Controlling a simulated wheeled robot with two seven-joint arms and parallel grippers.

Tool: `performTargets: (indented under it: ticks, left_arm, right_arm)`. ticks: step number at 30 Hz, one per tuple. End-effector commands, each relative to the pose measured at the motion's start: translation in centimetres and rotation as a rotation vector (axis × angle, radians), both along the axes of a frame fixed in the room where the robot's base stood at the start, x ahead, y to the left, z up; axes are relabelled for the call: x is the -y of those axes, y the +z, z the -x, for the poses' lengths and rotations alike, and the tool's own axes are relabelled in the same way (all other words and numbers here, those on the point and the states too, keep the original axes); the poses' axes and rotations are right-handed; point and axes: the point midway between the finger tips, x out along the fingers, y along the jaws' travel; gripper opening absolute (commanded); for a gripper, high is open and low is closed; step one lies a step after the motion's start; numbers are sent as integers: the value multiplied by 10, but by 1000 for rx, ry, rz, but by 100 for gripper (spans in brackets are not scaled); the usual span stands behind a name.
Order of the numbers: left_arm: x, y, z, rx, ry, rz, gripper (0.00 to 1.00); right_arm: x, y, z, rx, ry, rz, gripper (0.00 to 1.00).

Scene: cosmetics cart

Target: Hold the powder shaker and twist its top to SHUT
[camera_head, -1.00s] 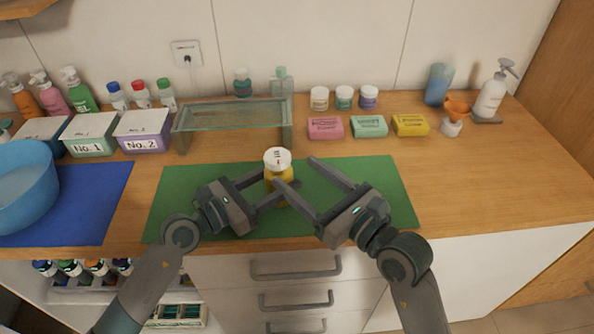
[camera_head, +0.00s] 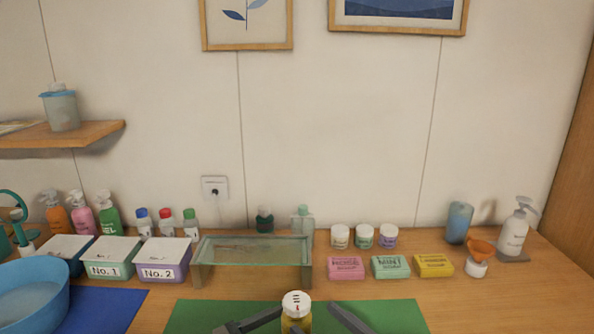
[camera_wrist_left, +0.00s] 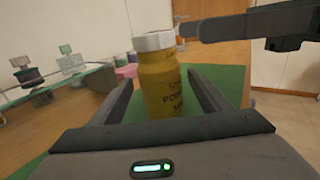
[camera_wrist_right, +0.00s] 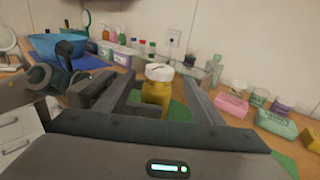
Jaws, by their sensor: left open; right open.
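The powder shaker (camera_head: 297,316) is a yellow bottle with a white top and small dark marks on it. It stands upright on the green mat (camera_head: 390,314), its lower part cut off in the head view. In the left wrist view the shaker (camera_wrist_left: 163,95) stands between the spread fingers of my left gripper (camera_wrist_left: 163,82), which is open with gaps visible. In the right wrist view its white top (camera_wrist_right: 160,72) is between the open fingers of my right gripper (camera_wrist_right: 160,85). A right gripper finger (camera_head: 348,317) shows right of the shaker. The top's exact setting is unreadable.
A glass-topped stand (camera_head: 252,250) is behind the shaker. Lidded boxes (camera_head: 112,257) and a blue basin (camera_head: 30,292) are at left. Soap bars (camera_head: 390,267), jars (camera_head: 364,236) and a pump bottle (camera_head: 515,230) are at right. Counter at far right is clear.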

Motion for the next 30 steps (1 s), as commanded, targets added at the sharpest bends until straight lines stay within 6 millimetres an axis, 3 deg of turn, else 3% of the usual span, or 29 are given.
performTargets:
  ticks: [12,18,30]
  left_arm:
    - [-59,-2,39,-4,1,-4,70]
    - [-80,-1,53,-2,1,-2,70]
    - [-86,-1,58,-2,0,-1,70]
  right_arm:
    - [0,0,0,0,0,0,62]
    - [0,0,0,0,0,0,62]
    - [0,0,0,0,0,0,62]
